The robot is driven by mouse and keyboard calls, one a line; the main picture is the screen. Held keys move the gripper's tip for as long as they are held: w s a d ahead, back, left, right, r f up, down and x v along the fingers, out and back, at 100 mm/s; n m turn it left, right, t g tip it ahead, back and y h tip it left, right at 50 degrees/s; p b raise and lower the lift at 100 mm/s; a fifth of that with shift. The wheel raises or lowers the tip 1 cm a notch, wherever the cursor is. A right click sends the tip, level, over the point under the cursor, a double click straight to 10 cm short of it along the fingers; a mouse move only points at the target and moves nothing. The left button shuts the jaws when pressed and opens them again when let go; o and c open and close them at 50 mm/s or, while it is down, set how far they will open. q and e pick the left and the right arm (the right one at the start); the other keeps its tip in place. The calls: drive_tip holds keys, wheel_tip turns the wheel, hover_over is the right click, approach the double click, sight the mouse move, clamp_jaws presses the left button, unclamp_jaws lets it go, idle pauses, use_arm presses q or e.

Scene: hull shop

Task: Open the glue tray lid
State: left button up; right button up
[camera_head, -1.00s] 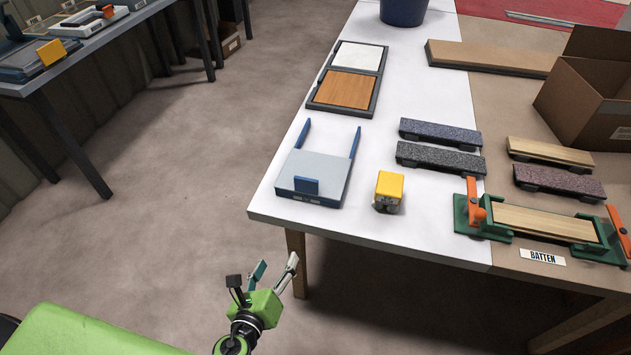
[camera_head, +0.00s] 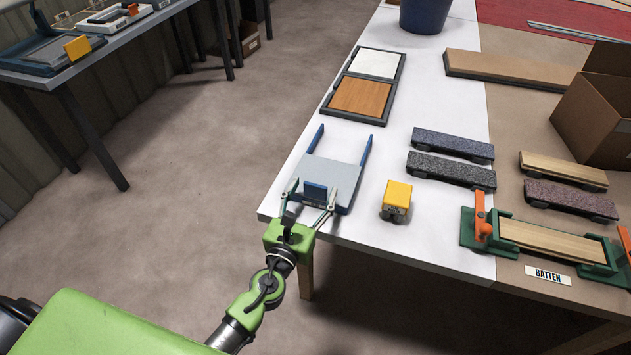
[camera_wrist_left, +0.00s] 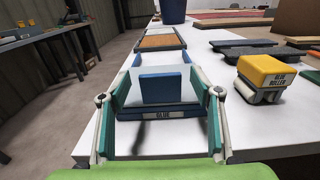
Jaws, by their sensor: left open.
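The glue tray (camera_head: 345,201) sits at the near left corner of the white table top, with a flat grey lid (camera_head: 341,177) over it and two blue rails reaching out behind. A blue upright tab (camera_head: 315,191) stands at the lid's near edge. In the left wrist view the tab (camera_wrist_left: 161,88) is centred above a label reading GLUE. My left gripper (camera_head: 313,200) is open, its fingers on either side of the tab, apart from it. The fingers also show in the left wrist view (camera_wrist_left: 160,105). My right gripper is out of view.
A yellow glue roller (camera_head: 397,196) stands close right of the tray. Behind the tray lies a dark frame (camera_head: 353,119) with white and wood panels. Sanding blocks (camera_head: 451,169) and a green batten clamp (camera_head: 509,261) are further right. Floor is clear on the left.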

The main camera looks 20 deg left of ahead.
sight(333, 161)
use_arm(q)
drive_tip(key=shift+w, duration=1.25)
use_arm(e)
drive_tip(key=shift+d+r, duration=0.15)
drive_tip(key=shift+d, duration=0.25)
use_arm(q)
drive_tip(key=c, duration=1.6)
drive_tip(key=w, duration=0.5)
drive_tip(key=w+b, duration=0.1)
drive_tip(key=w, duration=0.3)
drive_tip(key=w+b, duration=0.1)
drive_tip(key=w, duration=0.4)
drive_tip(key=shift+w+d, duration=0.3)
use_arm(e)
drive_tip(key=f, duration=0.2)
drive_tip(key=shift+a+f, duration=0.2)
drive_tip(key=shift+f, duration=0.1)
use_arm(q)
drive_tip(key=o, duration=1.6)
